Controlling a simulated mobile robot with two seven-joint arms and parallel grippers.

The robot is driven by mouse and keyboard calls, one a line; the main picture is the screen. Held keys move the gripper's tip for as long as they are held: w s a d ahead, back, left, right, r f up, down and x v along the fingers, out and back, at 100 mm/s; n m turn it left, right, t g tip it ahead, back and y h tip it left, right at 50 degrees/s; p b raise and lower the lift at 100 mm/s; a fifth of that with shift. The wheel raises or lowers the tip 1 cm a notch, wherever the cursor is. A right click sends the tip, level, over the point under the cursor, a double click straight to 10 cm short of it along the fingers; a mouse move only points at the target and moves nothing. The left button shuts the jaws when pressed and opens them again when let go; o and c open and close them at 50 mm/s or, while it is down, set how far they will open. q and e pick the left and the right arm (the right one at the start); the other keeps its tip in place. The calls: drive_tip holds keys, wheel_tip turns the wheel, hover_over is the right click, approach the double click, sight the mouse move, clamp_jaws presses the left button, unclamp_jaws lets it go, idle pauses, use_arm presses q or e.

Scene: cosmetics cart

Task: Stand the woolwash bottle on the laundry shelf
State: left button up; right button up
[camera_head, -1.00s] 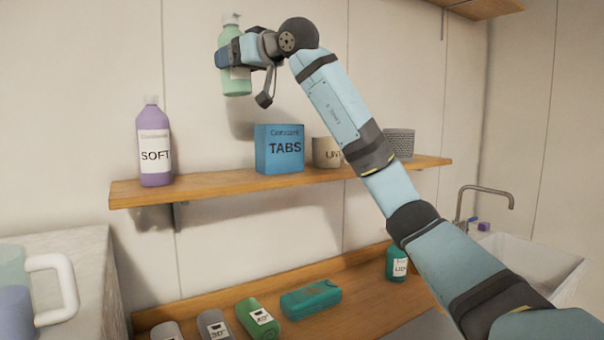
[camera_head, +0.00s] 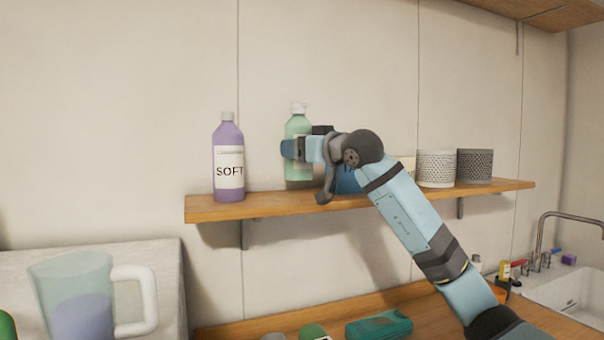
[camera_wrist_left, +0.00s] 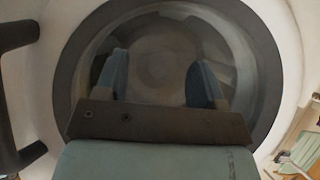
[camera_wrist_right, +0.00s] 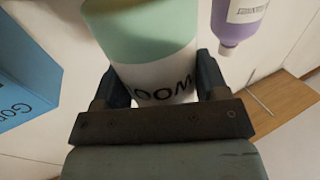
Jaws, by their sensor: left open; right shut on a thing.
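The woolwash bottle (camera_head: 298,127) is pale green with a white pump top and white label. It is upright over the laundry shelf (camera_head: 270,206), between the purple SOFT bottle (camera_head: 228,165) and the blue TABS box (camera_head: 348,183). Its base is close to the shelf board; I cannot tell whether it touches. My right gripper (camera_head: 299,149) is shut around its middle. In the right wrist view the bottle (camera_wrist_right: 150,35) sits between the fingers, its label lettering inverted. My left gripper (camera_wrist_left: 160,82) is open and empty, before a round glass door (camera_wrist_left: 160,50); it is outside the head view.
My right forearm covers part of the TABS box and the pot behind it. Perforated pots (camera_head: 474,166) stand at the shelf's right. A pitcher (camera_head: 80,300) stands at lower left. A green case (camera_head: 380,327) lies on the lower counter; a sink (camera_head: 570,290) is at right.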

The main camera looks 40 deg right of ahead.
sight(309, 168)
drive_tip(key=shift+f, duration=2.2)
drive_tip(key=shift+f+b, duration=0.25)
drive_tip(key=shift+b, duration=0.15)
drive_tip(key=o, duration=1.1)
drive_tip(key=shift+r, duration=0.1)
drive_tip(key=shift+r+p, duration=0.25)
drive_tip(key=shift+p, duration=0.05)
drive_tip(key=s, duration=0.4)
drive_tip(key=s+d+b, duration=0.1)
drive_tip(key=s, duration=0.3)
drive_tip(key=s+b, duration=0.1)
drive_tip(key=s, duration=0.3)
drive_tip(key=shift+d+f, duration=0.15)
drive_tip(key=shift+d, duration=0.2)
